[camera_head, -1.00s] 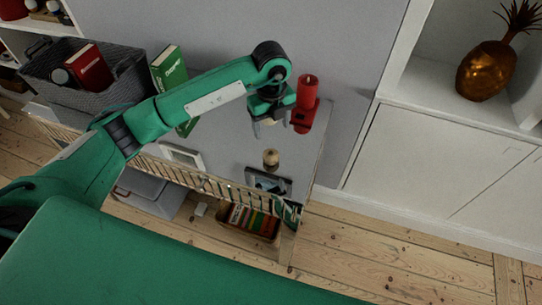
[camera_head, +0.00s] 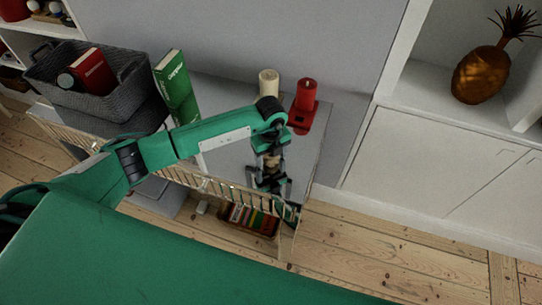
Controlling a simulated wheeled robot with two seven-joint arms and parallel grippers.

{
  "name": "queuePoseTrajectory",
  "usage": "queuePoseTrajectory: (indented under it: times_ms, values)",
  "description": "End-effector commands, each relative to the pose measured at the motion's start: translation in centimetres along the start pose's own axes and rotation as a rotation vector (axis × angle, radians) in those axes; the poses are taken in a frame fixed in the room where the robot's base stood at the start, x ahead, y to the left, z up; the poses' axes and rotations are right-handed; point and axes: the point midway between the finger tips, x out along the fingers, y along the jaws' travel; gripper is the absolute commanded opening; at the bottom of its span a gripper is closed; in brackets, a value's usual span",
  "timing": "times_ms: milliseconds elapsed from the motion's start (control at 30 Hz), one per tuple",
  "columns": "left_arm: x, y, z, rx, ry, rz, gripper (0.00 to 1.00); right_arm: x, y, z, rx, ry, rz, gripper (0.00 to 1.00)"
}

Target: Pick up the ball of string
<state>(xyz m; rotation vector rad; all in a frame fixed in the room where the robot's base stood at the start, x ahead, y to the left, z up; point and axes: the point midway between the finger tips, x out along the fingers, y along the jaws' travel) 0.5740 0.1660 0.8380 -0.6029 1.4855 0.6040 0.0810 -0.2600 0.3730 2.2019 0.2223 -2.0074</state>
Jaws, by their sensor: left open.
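The ball of string (camera_head: 271,161) is a small tan ball on the grey top of the low shelf unit. It is partly hidden by my left gripper (camera_head: 270,176), which reaches down over it from above. The gripper is open, and its dark fingers show around and in front of the ball. Whether the fingers touch the ball cannot be told. My right gripper is out of view.
A cream candle (camera_head: 268,84) and a red candle (camera_head: 306,95) on a red holder stand behind the gripper. A green book (camera_head: 176,86) and a grey basket (camera_head: 112,103) stand to the left. A dark picture frame lies close by the fingers.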

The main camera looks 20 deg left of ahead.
Motion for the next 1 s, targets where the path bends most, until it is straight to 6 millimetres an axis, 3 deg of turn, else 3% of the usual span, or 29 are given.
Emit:
queuePoseTrajectory:
  times_ms: [233, 467, 767, 1000]
  values:
    - [0.2, 0.0, 0.0, 0.001, 0.000, -0.001, 0.66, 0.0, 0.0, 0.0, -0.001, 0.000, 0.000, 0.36]
    - [0.2, 0.0, 0.0, 0.001, 0.000, -0.001, 0.20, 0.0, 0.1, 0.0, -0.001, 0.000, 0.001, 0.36]
    - [0.1, 0.0, 0.0, 0.001, 0.000, -0.001, 0.19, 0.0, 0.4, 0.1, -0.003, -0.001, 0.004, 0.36]
    - [-1.8, -0.1, 0.0, 0.002, -0.001, -0.004, 0.19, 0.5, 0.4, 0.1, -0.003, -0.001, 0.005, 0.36]
